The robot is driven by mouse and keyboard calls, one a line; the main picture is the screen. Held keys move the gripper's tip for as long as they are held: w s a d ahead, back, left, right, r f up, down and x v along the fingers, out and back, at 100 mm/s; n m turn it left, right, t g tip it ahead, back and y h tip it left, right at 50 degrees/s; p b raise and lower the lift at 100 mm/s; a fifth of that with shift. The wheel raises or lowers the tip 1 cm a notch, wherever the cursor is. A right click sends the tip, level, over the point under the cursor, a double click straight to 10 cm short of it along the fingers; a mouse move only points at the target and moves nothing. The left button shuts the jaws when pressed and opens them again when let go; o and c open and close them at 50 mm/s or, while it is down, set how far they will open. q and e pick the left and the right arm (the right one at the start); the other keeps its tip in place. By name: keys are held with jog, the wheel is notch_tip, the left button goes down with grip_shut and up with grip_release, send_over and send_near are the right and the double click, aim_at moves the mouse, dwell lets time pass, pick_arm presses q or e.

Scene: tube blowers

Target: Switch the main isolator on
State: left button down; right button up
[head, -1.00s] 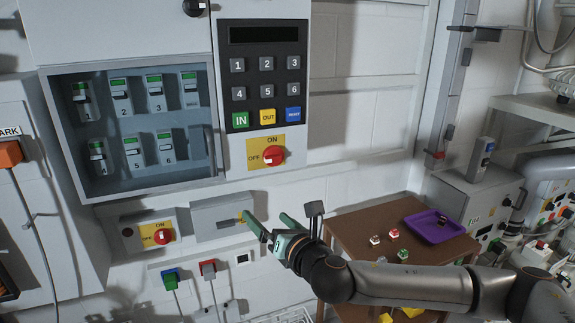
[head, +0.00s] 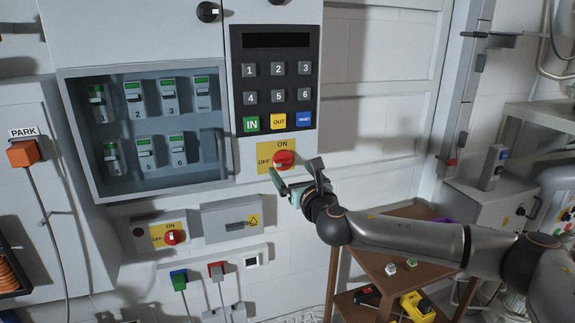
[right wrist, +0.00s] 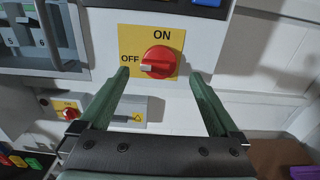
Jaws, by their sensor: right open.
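A large red rotary knob (head: 284,159) sits on a yellow plate marked ON and OFF (head: 264,148), under the keypad. In the right wrist view the red knob (right wrist: 157,62) has its pale pointer mark toward OFF, at the left. A smaller red knob (head: 173,237) with a similar yellow plate is on a grey box lower left. My right gripper (head: 295,172) is open and empty just below and in front of the large knob. In the right wrist view its green fingers (right wrist: 160,76) stand apart on either side of that knob, seemingly short of it. My left gripper is not in view.
The keypad (head: 277,82) is above the knob, and a recessed cabinet with several breakers (head: 75,140) is to its left. A grey box with a warning label (head: 225,221) is below. A brown table (head: 370,262) with small items stands at lower right.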

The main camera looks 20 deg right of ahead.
aim_at(287, 164)
jog(key=shift+w+a, duration=0.1)
jog(key=shift+w, duration=1.85)
jog(key=shift+c, duration=0.2)
jog(key=c, duration=1.3)
